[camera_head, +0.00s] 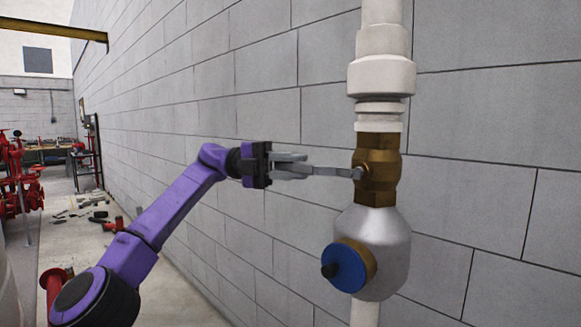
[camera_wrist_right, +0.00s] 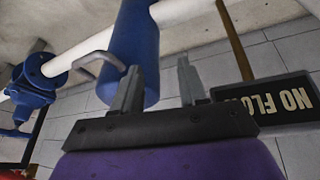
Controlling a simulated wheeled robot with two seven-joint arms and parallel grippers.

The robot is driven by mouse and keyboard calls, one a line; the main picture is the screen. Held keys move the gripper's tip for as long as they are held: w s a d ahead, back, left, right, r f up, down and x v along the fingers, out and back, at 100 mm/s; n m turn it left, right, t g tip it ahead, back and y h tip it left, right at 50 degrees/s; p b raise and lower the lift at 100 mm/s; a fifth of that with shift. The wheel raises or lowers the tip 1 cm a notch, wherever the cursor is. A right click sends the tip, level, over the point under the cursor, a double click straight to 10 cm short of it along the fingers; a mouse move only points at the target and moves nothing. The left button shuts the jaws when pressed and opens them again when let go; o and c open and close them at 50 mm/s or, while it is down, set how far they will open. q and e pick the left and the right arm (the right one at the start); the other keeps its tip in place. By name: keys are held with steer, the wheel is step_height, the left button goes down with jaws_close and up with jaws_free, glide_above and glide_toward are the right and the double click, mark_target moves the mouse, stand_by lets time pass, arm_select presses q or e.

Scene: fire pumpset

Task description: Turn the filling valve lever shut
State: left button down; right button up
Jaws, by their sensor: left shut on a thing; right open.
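The filling valve (camera_head: 378,170) is a brass body on a vertical white pipe in front of a grey block wall, in the head view. Its grey lever (camera_head: 335,171) sticks out to the left from the brass body, roughly level. My left gripper (camera_head: 300,168) comes in from the left and is shut on the lever's outer end. The fingers overlap the lever, so its tip is hidden. My right gripper (camera_wrist_right: 157,88) shows only in the right wrist view. It is open, with nothing between its fingers.
Below the valve is a silver fitting (camera_head: 385,235) with a blue round cap (camera_head: 346,268). Red pump equipment (camera_head: 22,175) stands at the far left. In the right wrist view, a blue cylinder (camera_wrist_right: 130,45), a white pipe (camera_wrist_right: 85,48) and a dark "NO FLOW" sign (camera_wrist_right: 270,103) are close by.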

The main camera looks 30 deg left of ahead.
arm_select(q)
steer(key=c, duration=1.1)
jaws_free()
steer(key=shift+d, duration=0.1)
steer(key=shift+o, duration=0.4)
steer(key=shift+d, duration=0.1)
steer(key=s+a+p, duration=0.1)
steer(key=a+p, duration=0.3)
steer(key=a, duration=0.6)
steer(key=shift+a, duration=0.25)
steer(key=shift+f, duration=0.1)
